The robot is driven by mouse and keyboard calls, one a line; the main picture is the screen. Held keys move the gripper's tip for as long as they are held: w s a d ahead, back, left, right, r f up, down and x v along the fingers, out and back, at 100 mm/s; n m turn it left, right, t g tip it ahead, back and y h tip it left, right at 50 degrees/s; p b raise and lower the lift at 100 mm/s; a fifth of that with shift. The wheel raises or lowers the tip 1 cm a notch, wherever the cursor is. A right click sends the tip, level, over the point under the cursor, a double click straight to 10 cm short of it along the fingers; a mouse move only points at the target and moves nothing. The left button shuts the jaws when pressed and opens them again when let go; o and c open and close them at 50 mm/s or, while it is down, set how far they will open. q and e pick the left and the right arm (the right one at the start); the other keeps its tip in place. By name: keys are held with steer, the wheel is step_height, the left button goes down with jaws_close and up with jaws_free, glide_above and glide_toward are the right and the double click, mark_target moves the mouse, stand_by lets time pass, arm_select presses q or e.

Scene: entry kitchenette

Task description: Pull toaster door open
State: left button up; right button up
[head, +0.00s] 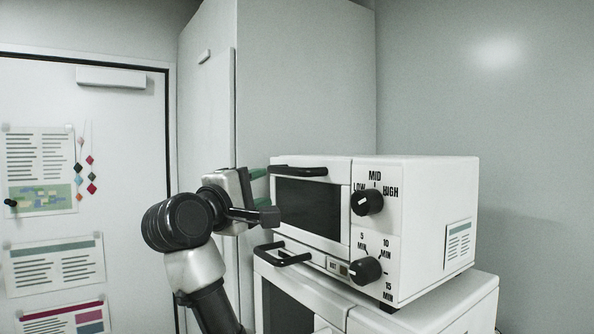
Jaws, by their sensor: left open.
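The white toaster oven (457,205) sits at the centre right. Its door (308,208) has a dark window and looks shut, flush with the front panel. A black bar handle (298,171) runs along the door's top edge. My left gripper (265,194) is open at the door's left side, just below and left of the handle, with nothing seen between its fingers. The gripper overlaps the door's left edge in the picture, so I cannot tell whether they touch. My right gripper is out of view.
The toaster stands on a larger white appliance (470,312). A second black handle (283,255) sticks out below the toaster door. Black knobs (367,202) are on the right panel. A tall white cabinet (300,80) stands behind; a white door with posters (130,160) is at left.

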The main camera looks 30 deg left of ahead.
mark_target(282, 171)
arm_select(q)
steer(key=w+r+p, duration=0.2)
steer(key=w, duration=0.1)
steer(key=shift+w+a+r+p, duration=0.1)
steer(key=shift+a+p, duration=0.05)
steer(key=shift+p, duration=0.25)
steer(key=w, duration=0.1)
steer(key=w+p, duration=0.1)
steer(key=w, duration=0.1)
steer(key=w+p, duration=0.1)
steer(key=w, duration=0.1)
steer(key=shift+w+r, duration=0.2)
steer(key=shift+r, duration=0.05)
steer(key=shift+w, duration=0.3)
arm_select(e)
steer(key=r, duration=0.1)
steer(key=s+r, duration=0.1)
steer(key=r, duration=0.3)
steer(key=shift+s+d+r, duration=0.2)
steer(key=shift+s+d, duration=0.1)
arm_select(q)
steer(key=shift+f, duration=0.1)
steer(key=shift+c, duration=0.2)
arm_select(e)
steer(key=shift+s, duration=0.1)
arm_select(q)
jaws_close()
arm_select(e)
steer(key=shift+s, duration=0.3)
